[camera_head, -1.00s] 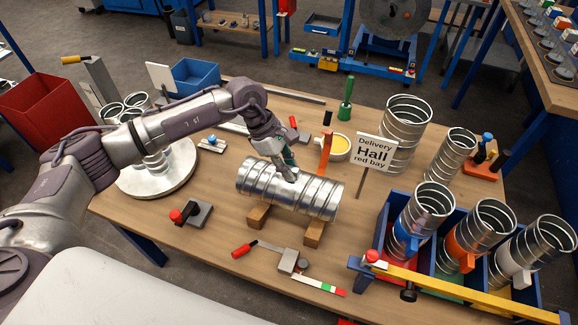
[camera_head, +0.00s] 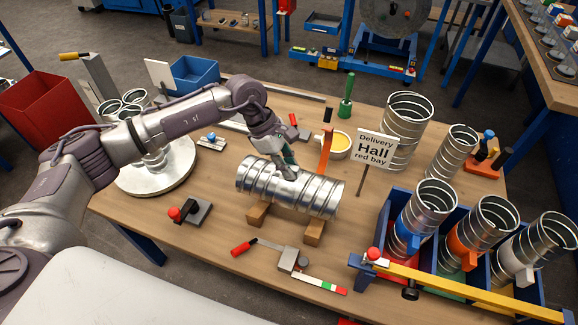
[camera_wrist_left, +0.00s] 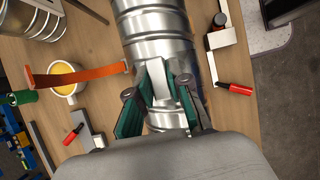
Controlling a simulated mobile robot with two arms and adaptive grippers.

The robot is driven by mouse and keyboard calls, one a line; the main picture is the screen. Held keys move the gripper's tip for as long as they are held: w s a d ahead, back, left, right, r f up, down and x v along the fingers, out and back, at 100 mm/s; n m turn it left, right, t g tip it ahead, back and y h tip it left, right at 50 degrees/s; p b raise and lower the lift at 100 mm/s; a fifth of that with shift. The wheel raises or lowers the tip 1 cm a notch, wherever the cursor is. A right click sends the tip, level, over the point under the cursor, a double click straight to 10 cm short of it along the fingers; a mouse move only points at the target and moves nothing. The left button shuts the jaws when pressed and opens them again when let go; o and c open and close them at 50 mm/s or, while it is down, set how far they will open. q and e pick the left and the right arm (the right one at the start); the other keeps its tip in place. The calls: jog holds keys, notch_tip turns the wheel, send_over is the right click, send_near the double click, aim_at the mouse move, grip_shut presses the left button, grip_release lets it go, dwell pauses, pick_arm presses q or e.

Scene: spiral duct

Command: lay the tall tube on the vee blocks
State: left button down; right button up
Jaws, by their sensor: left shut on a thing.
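The tall tube (camera_head: 312,195) is a shiny ribbed spiral duct. It lies on its side, long axis running left to right, over two wooden vee blocks, one near its left part (camera_head: 258,213) and one near its right part (camera_head: 314,231). My left gripper (camera_head: 287,172) reaches down onto the tube's upper side, left of its middle. In the left wrist view the tube (camera_wrist_left: 155,45) runs up the picture and the green-padded fingers (camera_wrist_left: 158,112) are shut on it. The tube hides most of the tops of the blocks. My right gripper is in no view.
A "Delivery Hall red bay" sign (camera_head: 375,150), an orange strap (camera_head: 326,150) and a yellow-filled cup (camera_head: 340,144) stand behind the tube. A caliper-like tool (camera_head: 290,262) lies in front. A blue bin (camera_head: 448,278) with several tubes stands at right, a round turntable (camera_head: 172,180) at left.

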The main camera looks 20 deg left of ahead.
aim_at(289, 182)
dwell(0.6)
pick_arm(q)
jog(key=shift+r+b, duration=0.1)
jog(key=shift+b, duration=0.5)
dwell(0.6)
jog(key=shift+f+b, duration=0.3)
jog(key=shift+f, duration=0.05)
jog(key=shift+f+b, duration=2.7)
jog(key=shift+f, duration=0.05)
jog(key=c, duration=1)
grip_release()
jog(key=v, duration=1.2)
